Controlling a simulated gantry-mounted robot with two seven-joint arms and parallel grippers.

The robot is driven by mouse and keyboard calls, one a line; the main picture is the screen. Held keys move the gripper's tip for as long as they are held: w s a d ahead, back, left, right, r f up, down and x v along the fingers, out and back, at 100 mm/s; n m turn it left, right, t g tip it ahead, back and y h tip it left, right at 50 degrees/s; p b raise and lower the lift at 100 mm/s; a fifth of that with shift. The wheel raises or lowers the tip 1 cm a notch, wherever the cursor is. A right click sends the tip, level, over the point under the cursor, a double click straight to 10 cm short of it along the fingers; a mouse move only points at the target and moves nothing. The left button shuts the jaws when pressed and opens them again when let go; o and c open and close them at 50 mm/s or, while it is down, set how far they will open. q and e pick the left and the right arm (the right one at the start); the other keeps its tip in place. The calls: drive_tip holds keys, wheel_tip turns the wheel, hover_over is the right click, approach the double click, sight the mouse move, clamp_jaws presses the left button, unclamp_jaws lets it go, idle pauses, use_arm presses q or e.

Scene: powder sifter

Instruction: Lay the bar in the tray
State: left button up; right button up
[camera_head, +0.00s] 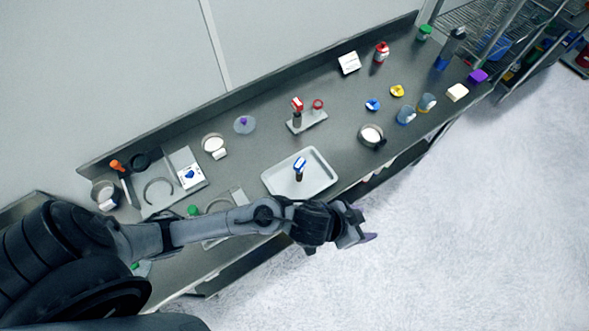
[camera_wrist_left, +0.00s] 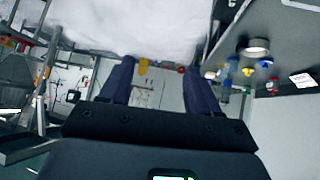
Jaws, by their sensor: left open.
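A pale rectangular tray (camera_head: 322,185) with a raised rim lies near the front edge of the bench. A small piece with a blue-and-white top and a dark stem (camera_head: 300,168) is in it and looks upright. I cannot tell for sure which thing is the bar. My left gripper (camera_head: 366,228) is beyond the bench's front edge, over the pale floor, to the lower right of the tray. In the left wrist view its two fingers (camera_wrist_left: 158,66) are apart with nothing between them. My right gripper is not in view.
A red-topped piece (camera_head: 297,105) stands on a small grey base behind the tray. A round metal pan (camera_head: 371,136) stands to the tray's right, with blue-marked cups (camera_head: 405,116) beyond. A grey board (camera_head: 160,190) lies left. My left forearm crosses the bench's front edge.

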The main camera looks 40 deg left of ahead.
use_arm(q)
drive_tip(key=s+a+f+n+g+y, duration=0.1)
drive_tip(key=s+a+f+g+y, duration=0.1)
drive_tip(key=s+a, duration=0.5)
drive_tip(key=s+a+f+n+g+y, duration=0.1)
drive_tip(key=s+a+f+g+y, duration=0.1)
drive_tip(key=s+a, duration=0.5)
drive_tip(key=a, duration=0.4)
drive_tip(key=shift+s+f+n+y, duration=0.15)
drive_tip(key=shift+f+n+y, duration=0.15)
drive_tip(key=shift+f+n, duration=0.1)
drive_tip(key=shift+a, duration=0.1)
